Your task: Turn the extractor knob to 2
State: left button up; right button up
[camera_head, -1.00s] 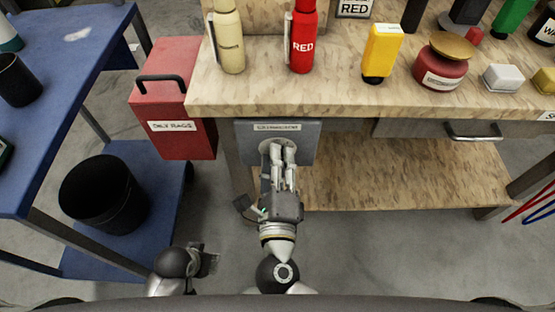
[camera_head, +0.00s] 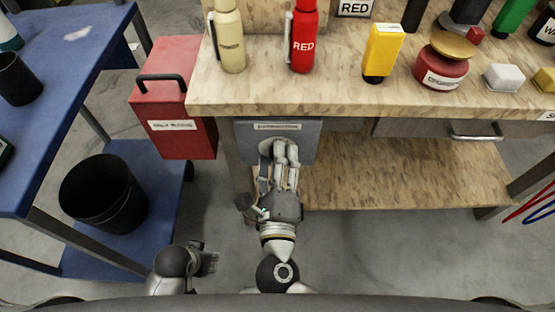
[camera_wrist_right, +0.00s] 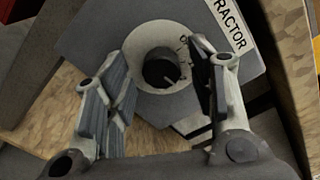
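The grey extractor control box (camera_head: 303,146) hangs under the front edge of the wooden workbench. In the right wrist view its black knob (camera_wrist_right: 162,72) sits on a white round dial (camera_wrist_right: 140,44). A light pointer mark shows at the knob's lower right; the dial markings are partly hidden by a finger. My right gripper (camera_head: 279,152) is in front of the box. In the wrist view its fingers (camera_wrist_right: 160,62) are open, one on each side of the knob, with gaps visible. My left gripper (camera_head: 210,262) is low, away from the box; its opening is unclear.
A red oily rags bin (camera_head: 185,140) stands left of the box. Several bottles, including a red one (camera_head: 303,40), stand on the workbench (camera_head: 290,98) above. A black bucket (camera_head: 105,195) sits on the blue cart's lower shelf. The bench's lower shelf (camera_head: 400,175) is clear.

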jog(key=s, duration=1.2)
dwell(0.4)
